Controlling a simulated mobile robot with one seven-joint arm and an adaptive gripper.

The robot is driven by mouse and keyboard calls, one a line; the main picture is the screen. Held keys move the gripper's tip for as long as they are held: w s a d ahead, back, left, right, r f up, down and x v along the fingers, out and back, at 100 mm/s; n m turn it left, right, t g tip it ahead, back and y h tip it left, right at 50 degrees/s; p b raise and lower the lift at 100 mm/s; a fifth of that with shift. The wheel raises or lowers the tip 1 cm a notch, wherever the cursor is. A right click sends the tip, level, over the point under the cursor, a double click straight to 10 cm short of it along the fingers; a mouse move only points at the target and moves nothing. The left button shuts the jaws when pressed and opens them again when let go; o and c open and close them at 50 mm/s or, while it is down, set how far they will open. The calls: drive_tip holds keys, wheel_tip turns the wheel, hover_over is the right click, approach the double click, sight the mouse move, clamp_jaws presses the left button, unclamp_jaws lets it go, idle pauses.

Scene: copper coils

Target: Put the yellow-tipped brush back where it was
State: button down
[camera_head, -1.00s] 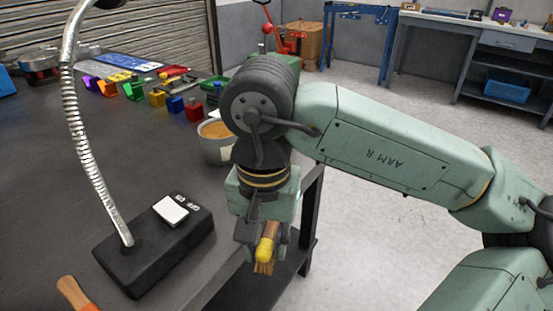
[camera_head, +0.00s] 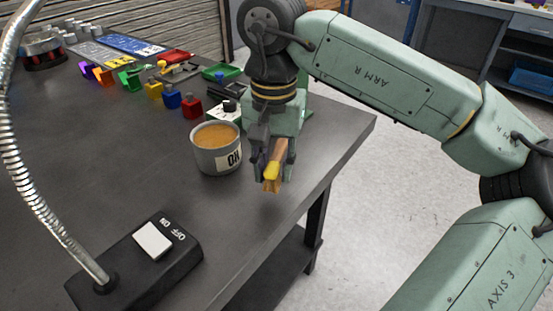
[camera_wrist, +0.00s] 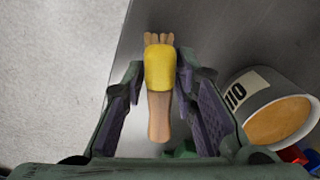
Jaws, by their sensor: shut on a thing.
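My gripper (camera_head: 272,165) is shut on the yellow-tipped brush (camera_head: 281,151), with its yellow part and bristle end toward the head camera. The brush is above the right part of the dark workbench, close to a grey pot and just right of it. In the wrist view, the brush (camera_wrist: 158,110) lies between the two fingers, with its yellow band (camera_wrist: 158,67) below the splayed tan bristles and the wooden handle toward the palm. I cannot tell where the brush lay before.
The grey pot (camera_head: 216,167) with orange-brown contents and a lettered label stands left of my gripper. A lamp base (camera_head: 130,265) with a switch is at the front left. Colored blocks (camera_head: 172,98) and trays lie behind the pot. The front middle of the bench (camera_head: 110,180) is bare.

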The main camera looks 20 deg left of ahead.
sight(277, 145)
drive_tip(key=w, duration=0.4)
drive_tip(key=shift+w+a+f+p, duration=0.2)
drive_tip(key=shift+a+f+p, duration=0.05)
drive_tip(key=shift+a+p, duration=0.1)
drive_tip(key=shift+f, duration=1.7)
drive_tip(key=shift+f, duration=0.1)
drive_tip(key=c, duration=1.3)
unclamp_jaws()
wheel_tip(277, 145, up, 12)
drive_tip(key=shift+r, duration=0.15)
